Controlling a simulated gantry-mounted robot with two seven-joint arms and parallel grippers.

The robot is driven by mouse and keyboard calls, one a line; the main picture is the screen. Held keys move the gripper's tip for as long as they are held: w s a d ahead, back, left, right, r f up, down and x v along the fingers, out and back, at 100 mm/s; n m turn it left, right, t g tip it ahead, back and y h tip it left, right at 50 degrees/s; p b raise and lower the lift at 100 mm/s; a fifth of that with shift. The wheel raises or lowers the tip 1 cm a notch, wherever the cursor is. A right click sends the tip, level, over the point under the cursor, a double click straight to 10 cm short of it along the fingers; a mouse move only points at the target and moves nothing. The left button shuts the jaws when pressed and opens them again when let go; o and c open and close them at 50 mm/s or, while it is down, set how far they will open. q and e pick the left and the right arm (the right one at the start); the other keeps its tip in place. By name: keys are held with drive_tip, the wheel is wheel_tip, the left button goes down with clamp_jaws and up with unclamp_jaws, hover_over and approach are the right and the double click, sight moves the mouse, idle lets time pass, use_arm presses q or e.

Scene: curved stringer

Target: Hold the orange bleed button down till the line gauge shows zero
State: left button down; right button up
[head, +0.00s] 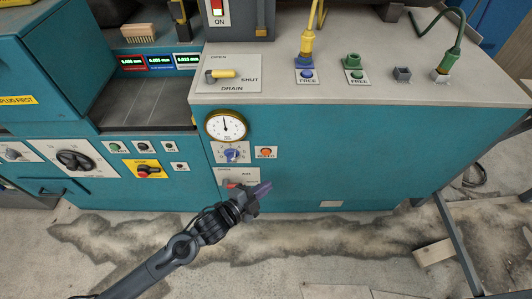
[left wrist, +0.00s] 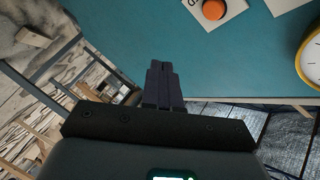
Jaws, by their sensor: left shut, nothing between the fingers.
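The orange bleed button (head: 265,153) sits on a small white plate on the teal cabinet front. It also shows at the top of the left wrist view (left wrist: 213,9). The round yellow-rimmed line gauge (head: 226,126) is up and to the left of it, its needle pointing roughly straight up; the numbers are too small to read. In the left wrist view part of the gauge (left wrist: 312,58) shows at the right edge. My left gripper (head: 264,187) is shut and empty, below the button and apart from it. My right gripper is not in view.
A blue knob (head: 231,154) is left of the button, and a red-handled valve plate (head: 236,180) is below, partly behind my left gripper. A yellow drain lever (head: 222,74) lies on the top. Yellow and green hoses (head: 452,52) rise from fittings. The cabinet front right of the button is bare.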

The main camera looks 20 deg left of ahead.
sight(266, 153)
use_arm(q)
drive_tip(key=w+a+b, duration=0.2)
drive_tip(key=w+a, duration=0.1)
drive_tip(key=w, duration=0.5)
drive_tip(key=shift+a, duration=0.15)
drive_tip(key=shift+w, duration=0.15)
idle(2.1)
drive_tip(key=shift+w+a, duration=0.15)
drive_tip(key=shift+w, duration=0.1)
drive_tip(key=shift+w+a+p, duration=0.15)
drive_tip(key=shift+w+p, duration=0.2)
drive_tip(key=shift+w, duration=0.05)
idle(2.0)
drive_tip(key=shift+s, duration=0.1)
drive_tip(key=shift+s+d+p, duration=0.3)
drive_tip(key=shift+s+p, duration=0.3)
drive_tip(key=shift+s, duration=0.1)
